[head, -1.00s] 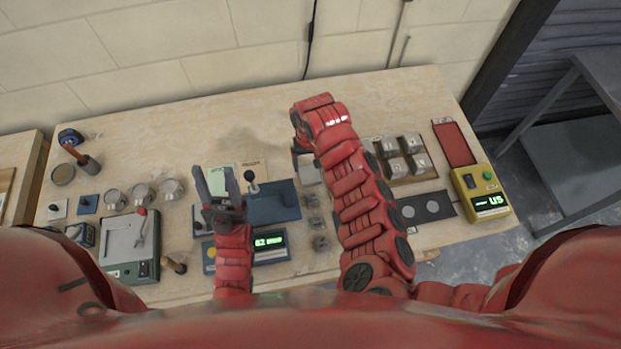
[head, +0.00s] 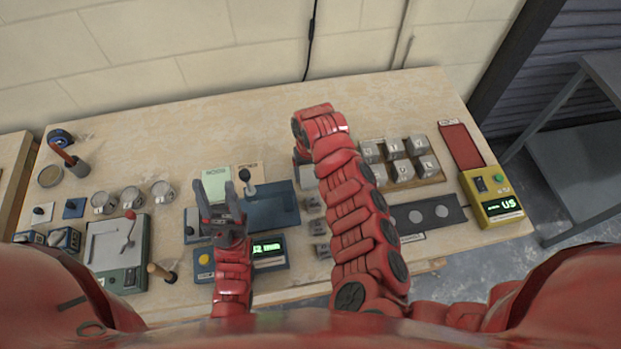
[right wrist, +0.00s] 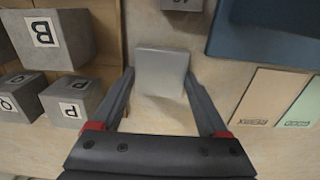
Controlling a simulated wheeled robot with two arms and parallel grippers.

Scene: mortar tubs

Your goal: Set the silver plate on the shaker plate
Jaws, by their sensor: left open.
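The silver plate appears to be the light grey square piece (right wrist: 162,72) in the right wrist view. It also shows partly in the head view (head: 307,176), beside my right arm. My right gripper (right wrist: 160,76) has one fingertip at each side of this piece. I cannot tell whether the fingers press on it. My left gripper (head: 220,192) is open and empty above the blue devices. No thing is clearly marked as the shaker plate. A green device (head: 128,277) with a pale flat top and a red-knobbed lever stands at the left.
A blue box with a lever (head: 285,205) and a lit display unit (head: 268,252) stand mid-table. Lettered grey cubes (head: 404,172) sit on a wooden board at right. A yellow device (head: 490,205) stands at the right edge. The table's back strip is clear.

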